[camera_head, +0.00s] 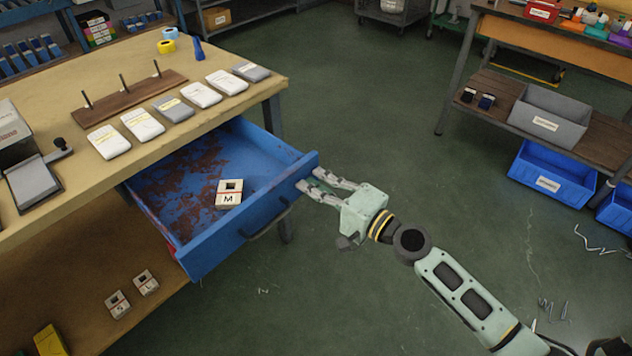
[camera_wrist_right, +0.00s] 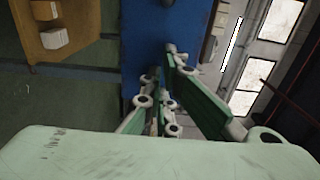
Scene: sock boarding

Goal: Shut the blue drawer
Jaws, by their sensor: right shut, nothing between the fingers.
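The blue drawer (camera_head: 228,222) is pulled well out from under the wooden workbench top in the head view. Its worn interior holds a small white box marked M (camera_head: 228,194). A dark bar handle (camera_head: 268,222) is on its front. My right gripper (camera_head: 309,181) is shut and empty, with its fingertips at the right end of the drawer's front panel; I cannot tell if they touch it. In the right wrist view the blue panel (camera_wrist_right: 150,30) stands right in front of the fingers (camera_wrist_right: 160,78). My left gripper is not in view.
The workbench top (camera_head: 235,105) carries a row of several flat packs and a wooden peg board (camera_head: 130,97). Two small boxes (camera_head: 132,292) lie on the shelf below. A shelf unit with a grey bin (camera_head: 548,118) and blue bins stands at right. The green floor between is mostly clear.

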